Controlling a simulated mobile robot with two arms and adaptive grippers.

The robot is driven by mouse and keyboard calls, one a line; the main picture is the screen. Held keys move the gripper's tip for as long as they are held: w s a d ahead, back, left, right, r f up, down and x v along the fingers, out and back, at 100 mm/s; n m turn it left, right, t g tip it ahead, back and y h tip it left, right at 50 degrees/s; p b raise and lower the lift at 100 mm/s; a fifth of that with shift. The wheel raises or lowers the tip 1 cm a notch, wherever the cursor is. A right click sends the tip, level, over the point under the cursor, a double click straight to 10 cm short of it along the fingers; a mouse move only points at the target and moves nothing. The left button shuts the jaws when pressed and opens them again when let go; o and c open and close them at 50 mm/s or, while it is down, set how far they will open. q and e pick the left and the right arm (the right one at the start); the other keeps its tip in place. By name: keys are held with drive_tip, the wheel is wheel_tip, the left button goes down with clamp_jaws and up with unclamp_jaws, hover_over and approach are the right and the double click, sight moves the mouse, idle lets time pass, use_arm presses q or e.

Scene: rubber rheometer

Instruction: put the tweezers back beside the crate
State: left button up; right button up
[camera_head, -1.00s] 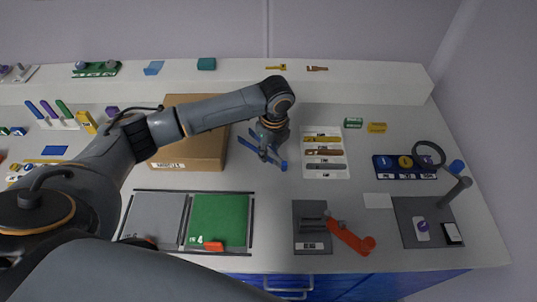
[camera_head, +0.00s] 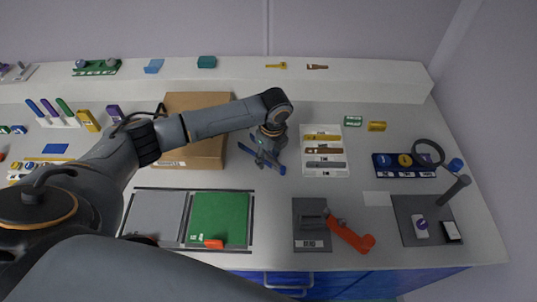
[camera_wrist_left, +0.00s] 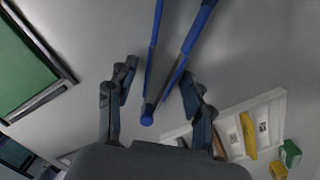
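The blue tweezers (camera_head: 246,149) lie on the bench just right of the cardboard crate (camera_head: 196,150), slanting down to the right. The left wrist view shows their two long legs (camera_wrist_left: 190,40) running up out of frame and their joined end between my fingers. My left gripper (camera_head: 266,157) is low over the tweezers. In the left wrist view my left gripper (camera_wrist_left: 158,82) is open, with a finger on each side of the tweezers and visible gaps to both. My right gripper is not in view.
A white tray (camera_head: 325,171) with several strips is close to the right of the tweezers. A green and grey mat frame (camera_head: 220,217) lies in front. A grey plate with a red-handled tool (camera_head: 350,236) is at the front right. Bare bench lies between them.

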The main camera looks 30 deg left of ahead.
use_arm(q)
drive_tip(key=shift+r, duration=0.1)
wheel_tip(320, 180, up, 12)
drive_tip(key=d+b, duration=0.1)
drive_tip(key=shift+s, duration=0.2)
drive_tip(key=shift+d, duration=0.1)
idle(0.5)
